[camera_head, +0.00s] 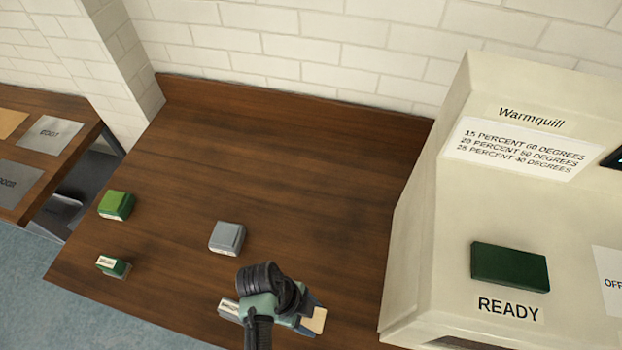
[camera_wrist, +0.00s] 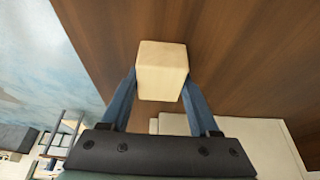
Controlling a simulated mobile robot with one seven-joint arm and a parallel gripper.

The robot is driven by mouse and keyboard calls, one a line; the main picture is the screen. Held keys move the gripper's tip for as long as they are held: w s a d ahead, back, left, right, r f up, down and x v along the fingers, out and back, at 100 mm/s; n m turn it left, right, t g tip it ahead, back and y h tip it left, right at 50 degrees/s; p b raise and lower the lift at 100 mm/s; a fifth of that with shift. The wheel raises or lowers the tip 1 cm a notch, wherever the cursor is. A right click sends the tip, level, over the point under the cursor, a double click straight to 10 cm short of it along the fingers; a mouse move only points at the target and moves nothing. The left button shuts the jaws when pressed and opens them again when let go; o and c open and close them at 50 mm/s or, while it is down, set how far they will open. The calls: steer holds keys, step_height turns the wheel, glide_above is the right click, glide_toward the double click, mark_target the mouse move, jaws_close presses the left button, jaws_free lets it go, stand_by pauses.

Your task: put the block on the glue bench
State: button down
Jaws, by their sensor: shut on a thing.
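The pale wooden block (camera_wrist: 162,68) is between the two blue fingers of my gripper (camera_wrist: 160,90) in the wrist view. The fingers press on its two sides. In the head view a light end of the block (camera_head: 315,320) shows at the tip of my gripper (camera_head: 308,312), over the near right part of the brown wooden table (camera_head: 290,170). My wrist hides the rest of it. No surface in view carries a readable glue bench label, so I cannot tell which one it is.
A green block-like item (camera_head: 116,205), a small labelled green one (camera_head: 113,266), a grey one (camera_head: 227,237) and a partly hidden labelled one (camera_head: 229,310) stand on the table. A cream Warmquill machine (camera_head: 450,200) stands right. Another wooden table (camera_head: 85,125) with sheets is far left.

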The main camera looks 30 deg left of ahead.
steer(key=shift+c, duration=0.6)
jaws_free()
steer(key=b+v, duration=0.1)
steer(key=v, duration=1.1)
steer(key=shift+r, duration=0.1)
